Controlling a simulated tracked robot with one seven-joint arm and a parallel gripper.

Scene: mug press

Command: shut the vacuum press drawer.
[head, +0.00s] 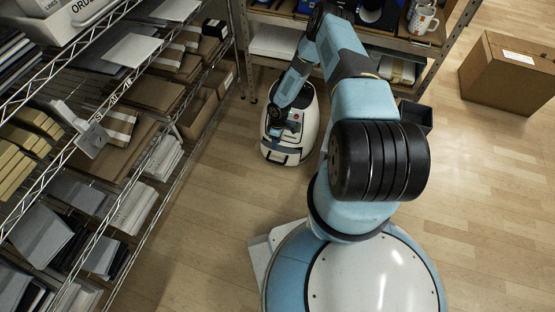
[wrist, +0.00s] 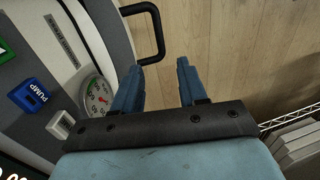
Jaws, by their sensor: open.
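The vacuum press (head: 297,146) is a white and dark rounded machine on the floor beyond my base in the head view. In the wrist view its top panel (wrist: 60,52) shows at the left, with a round gauge, a blue PUMP button and a green button. A black bar handle (wrist: 159,38) sticks out from its edge over the floor. I cannot tell how far the drawer stands out. My gripper (wrist: 158,66) is open and empty, its blue fingertips close to the handle in the picture. Contact is not clear. In the head view my gripper (head: 277,124) is small, over the press.
A wire shelf (head: 165,130) with boxes and papers runs along the left. A second shelf (head: 390,43) with a mug (head: 423,19) stands behind the press. A cardboard box (head: 508,75) sits on the floor at the right. Wooden floor (head: 200,235) is free before the press.

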